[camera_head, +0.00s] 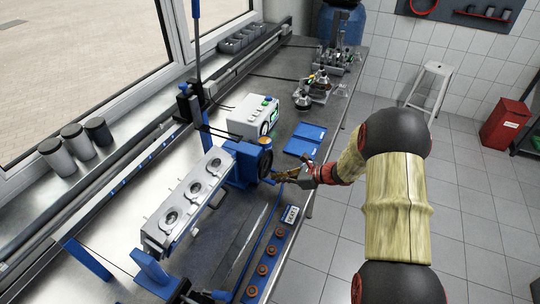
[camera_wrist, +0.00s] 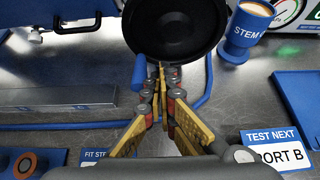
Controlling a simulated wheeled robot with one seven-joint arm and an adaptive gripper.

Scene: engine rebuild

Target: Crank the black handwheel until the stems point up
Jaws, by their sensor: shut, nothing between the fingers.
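The black handwheel (camera_head: 265,163) is on the right end of a blue fixture (camera_head: 243,165) on the bench. It fills the top middle of the wrist view (camera_wrist: 172,30) as a round dish. A blue knob (camera_wrist: 138,70) shows at its lower left edge; I cannot tell how it is joined. A grey block (camera_head: 187,200) with several round ports facing up is held in the fixture. Thin stems stick out from its sides, not upward. My gripper (camera_wrist: 162,75) is shut and empty, its yellow fingers just below the handwheel's rim. Contact cannot be told.
A blue cup (camera_wrist: 243,32) and gauge stand right of the wheel in the wrist view. A blue rack (camera_head: 262,265) of brown-topped parts lies along the bench's front edge.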

